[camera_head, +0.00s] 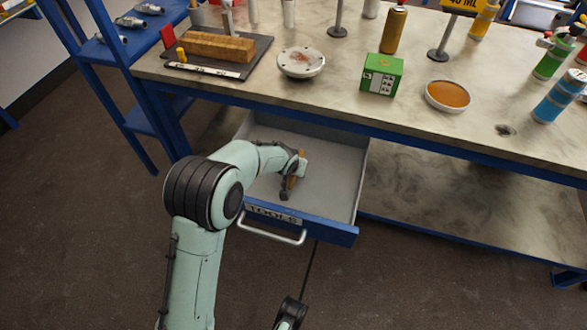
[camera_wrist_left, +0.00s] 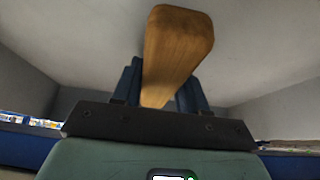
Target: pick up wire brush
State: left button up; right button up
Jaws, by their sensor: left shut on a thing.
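The wire brush shows its wooden handle (camera_wrist_left: 180,45) in the left wrist view, between the two dark fingers of my left gripper (camera_wrist_left: 160,88). My left gripper (camera_head: 291,180) is shut on this handle. In the head view the gripper is inside the open drawer (camera_head: 342,190), near its front, and a small orange-brown bit of the brush (camera_head: 297,166) shows beside it. The bristles are hidden or too small to make out. I cannot tell whether the brush touches the drawer floor. My right gripper does not show clearly in either view.
The drawer front is labelled TOOLS and has a metal handle (camera_head: 272,234). Its walls surround my left gripper. The workbench (camera_head: 440,120) overhangs the drawer's back. On it are a green box (camera_head: 382,74), a round flange (camera_head: 301,62), an orange-filled dish (camera_head: 448,96) and several bottles.

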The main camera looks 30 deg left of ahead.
pick_arm(q)
notch_tip(320, 180, up, 6)
jog(key=shift+f+p, duration=0.1)
jog(key=shift+p, duration=0.7)
notch_tip(320, 180, up, 14)
jog(key=p, duration=0.3)
jog(key=shift+r+p, duration=0.2)
jog(key=shift+p, duration=0.15)
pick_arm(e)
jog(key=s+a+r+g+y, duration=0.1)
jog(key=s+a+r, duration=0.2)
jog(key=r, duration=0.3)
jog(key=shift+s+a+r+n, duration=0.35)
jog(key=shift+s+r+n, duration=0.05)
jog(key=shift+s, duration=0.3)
